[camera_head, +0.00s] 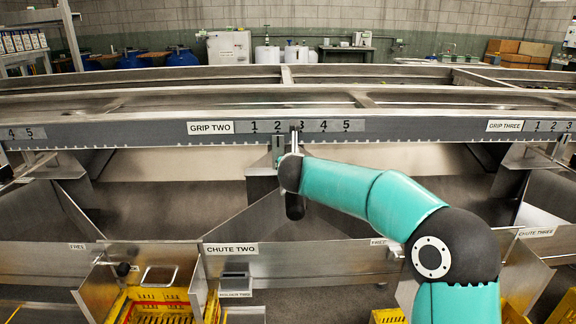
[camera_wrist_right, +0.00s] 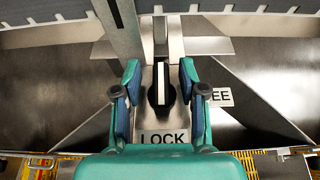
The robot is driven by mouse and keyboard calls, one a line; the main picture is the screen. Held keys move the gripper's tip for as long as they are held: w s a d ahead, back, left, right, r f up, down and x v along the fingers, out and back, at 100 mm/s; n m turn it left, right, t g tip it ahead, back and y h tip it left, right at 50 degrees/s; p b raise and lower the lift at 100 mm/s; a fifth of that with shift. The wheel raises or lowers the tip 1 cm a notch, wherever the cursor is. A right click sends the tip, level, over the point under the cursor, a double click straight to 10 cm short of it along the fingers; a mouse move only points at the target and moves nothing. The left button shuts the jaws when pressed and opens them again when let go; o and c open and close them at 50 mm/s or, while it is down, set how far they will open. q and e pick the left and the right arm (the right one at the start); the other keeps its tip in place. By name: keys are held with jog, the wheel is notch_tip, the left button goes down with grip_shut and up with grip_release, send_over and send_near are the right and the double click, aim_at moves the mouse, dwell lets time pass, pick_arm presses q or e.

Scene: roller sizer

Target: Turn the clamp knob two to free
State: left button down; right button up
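Clamp knob two (camera_wrist_right: 160,97) shows in the right wrist view as a round black knob with a pale upright bar across it. It sits on a metal plate above a LOCK label (camera_wrist_right: 163,138); the bar lines up with that label. My right gripper (camera_wrist_right: 160,72) is open, one teal finger on each side of the knob, with a visible gap on both sides. A second label (camera_wrist_right: 220,97) to the right shows only "EE"; the rest is covered. In the head view my right arm reaches under the GRIP TWO scale (camera_head: 292,126) and hides the knob. My left gripper is out of view.
A long steel rail (camera_head: 420,128) runs across above. Below are sloped metal chute walls, the CHUTE TWO panel (camera_head: 300,265) and yellow crates (camera_head: 150,308). A small black knob (camera_head: 122,269) stands at the lower left near a FREE label (camera_head: 77,246).

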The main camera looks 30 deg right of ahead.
grip_shut()
jog(key=shift+a, duration=0.25)
jog(key=shift+s+d+r, duration=0.1)
jog(key=shift+d+r, duration=0.05)
jog(key=shift+r, duration=0.05)
jog(key=shift+d+r+n+t+y+p, duration=0.15)
jog(key=shift+n+t+y+p, duration=0.45)
jog(key=shift+n+y+p, duration=0.3)
jog(key=n+g+y+p, duration=0.1)
jog(key=n+y+p, duration=0.5)
jog(key=p, duration=0.4)
jog(key=n+y+p, duration=0.5)
jog(key=y+p, duration=0.2)
jog(key=p, duration=0.2)
jog(key=shift+n+g+p, duration=0.4)
jog(key=shift+n+g+y+p, duration=0.5)
jog(key=shift+n+y+p, duration=0.3)
jog(key=shift+p, duration=0.05)
jog(key=shift+f+n+g+y, duration=0.2)
jog(key=shift+n+g+y, duration=0.2)
jog(key=shift+f+n+p, duration=0.1)
jog(key=shift+n+p, duration=0.2)
jog(key=shift+p, duration=0.1)
jog(key=shift+g, duration=0.3)
